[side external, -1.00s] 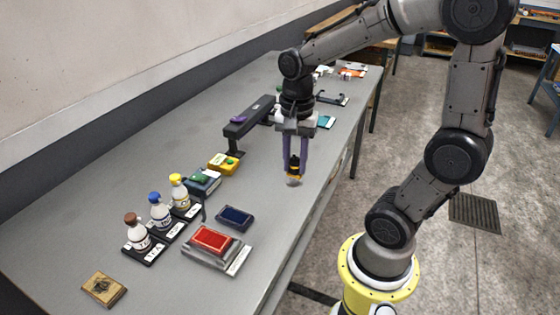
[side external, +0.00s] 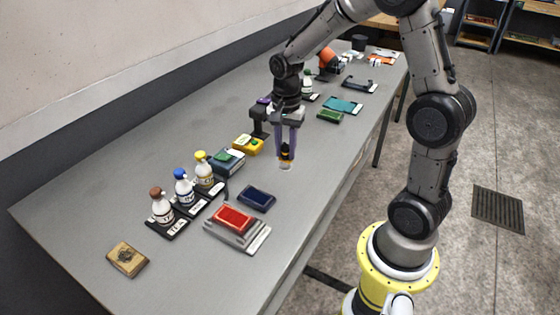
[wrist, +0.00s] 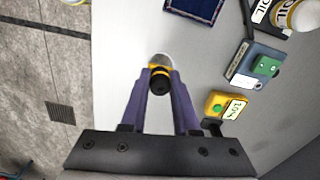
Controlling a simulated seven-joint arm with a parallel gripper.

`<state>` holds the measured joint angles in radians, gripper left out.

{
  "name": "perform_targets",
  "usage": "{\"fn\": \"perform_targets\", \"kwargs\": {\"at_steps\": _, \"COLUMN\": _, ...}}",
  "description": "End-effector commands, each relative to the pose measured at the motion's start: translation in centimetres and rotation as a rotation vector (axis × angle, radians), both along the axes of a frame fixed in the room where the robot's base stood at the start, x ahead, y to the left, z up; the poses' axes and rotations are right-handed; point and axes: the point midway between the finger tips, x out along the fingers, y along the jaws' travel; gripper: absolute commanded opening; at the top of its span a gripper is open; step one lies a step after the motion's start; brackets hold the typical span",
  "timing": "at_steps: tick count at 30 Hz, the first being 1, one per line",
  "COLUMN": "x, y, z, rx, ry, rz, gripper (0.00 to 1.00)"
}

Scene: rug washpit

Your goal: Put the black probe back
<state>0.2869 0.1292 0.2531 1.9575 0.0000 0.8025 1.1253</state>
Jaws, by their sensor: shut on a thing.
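My gripper (side external: 286,150) is shut on the black probe (wrist: 160,82), a short black piece with a yellow band and a pale, clear-looking end. In the side view the probe (side external: 286,157) hangs upright, pale end down, above the bench's front part. A yellow box with a green button (side external: 248,145) and a blue-grey box with a green top (side external: 228,162) stand left of it. They also show at right in the wrist view, the yellow box (wrist: 228,104) nearer the fingers. A black stand (side external: 258,122) with a purple piece is partly hidden behind my gripper.
Three capped bottles (side external: 184,188) stand on black trays at left. A red pad (side external: 234,216), a dark blue pad (side external: 257,198) and a wooden block (side external: 127,258) lie nearer the front. A green pad (side external: 330,115) and teal pad (side external: 343,104) lie behind. Bare bench (side external: 300,195) lies below my gripper.

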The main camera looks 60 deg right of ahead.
Motion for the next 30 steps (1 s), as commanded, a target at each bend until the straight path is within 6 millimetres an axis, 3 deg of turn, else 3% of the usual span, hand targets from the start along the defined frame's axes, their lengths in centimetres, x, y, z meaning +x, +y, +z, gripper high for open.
{"fn": "perform_targets", "kwargs": {"at_steps": 9, "x": 2.0, "y": -0.6, "z": -2.5, "rx": 0.0, "ry": -0.001, "rz": 0.0, "gripper": 0.0}}
{"fn": "perform_targets", "kwargs": {"at_steps": 15, "x": 2.0, "y": -0.6, "z": -5.1, "rx": 0.001, "ry": 0.002, "rz": 0.0, "gripper": 0.0}}
{"fn": "perform_targets", "kwargs": {"at_steps": 29, "x": 2.0, "y": -0.6, "z": -5.8, "rx": 0.0, "ry": -0.001, "rz": 0.0, "gripper": 0.0}}
{"fn": "perform_targets", "kwargs": {"at_steps": 30, "x": 2.0, "y": -0.6, "z": -5.8, "rx": 0.0, "ry": 0.0, "rz": 0.0, "gripper": 0.34}}
